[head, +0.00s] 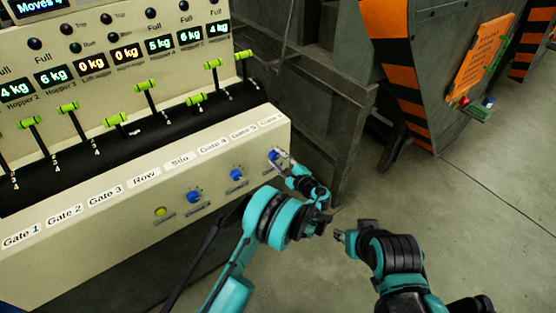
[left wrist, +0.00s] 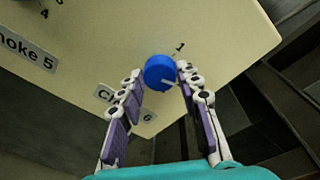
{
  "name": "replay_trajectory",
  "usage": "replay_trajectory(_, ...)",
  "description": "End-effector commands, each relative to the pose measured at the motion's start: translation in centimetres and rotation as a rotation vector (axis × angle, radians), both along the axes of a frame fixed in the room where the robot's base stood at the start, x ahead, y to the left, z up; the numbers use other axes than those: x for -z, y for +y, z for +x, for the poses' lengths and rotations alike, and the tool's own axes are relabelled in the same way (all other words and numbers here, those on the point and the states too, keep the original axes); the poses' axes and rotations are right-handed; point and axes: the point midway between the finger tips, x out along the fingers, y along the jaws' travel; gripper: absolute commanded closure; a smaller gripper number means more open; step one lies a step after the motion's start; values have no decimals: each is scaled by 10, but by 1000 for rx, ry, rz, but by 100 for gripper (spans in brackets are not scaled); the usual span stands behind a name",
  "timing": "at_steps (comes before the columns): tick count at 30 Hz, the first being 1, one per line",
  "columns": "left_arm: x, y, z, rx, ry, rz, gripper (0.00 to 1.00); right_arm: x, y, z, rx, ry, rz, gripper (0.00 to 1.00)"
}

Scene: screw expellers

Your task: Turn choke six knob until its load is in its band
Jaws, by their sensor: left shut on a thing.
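The choke six knob (left wrist: 160,71) is blue with a white pointer line, on the beige panel beside a partly covered label (left wrist: 118,98) ending in 6. In the left wrist view its pointer line aims to the lower right, and a scale mark 1 shows above right. My left gripper (head: 281,157) is shut on this knob, one finger on each side. In the head view the knob (head: 273,154) is the rightmost blue one, partly hidden by the fingers. My right gripper (head: 340,236) is away from the panel; its fingers are too small to judge.
Green-handled levers (head: 146,85) stand above, below lit kg displays (head: 127,54). A dark metal frame (head: 352,140) stands right of the panel. Floor at right is open.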

Motion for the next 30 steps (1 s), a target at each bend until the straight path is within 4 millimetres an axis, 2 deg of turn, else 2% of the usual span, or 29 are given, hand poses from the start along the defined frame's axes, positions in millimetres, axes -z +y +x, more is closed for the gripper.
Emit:
replay_trajectory(12,0,-1,1,-1,141,194,95,0,0,0,0,0,0,60)
replay_trajectory(30,0,-1,1,0,173,239,95,0,0,0,0,0,0,60)
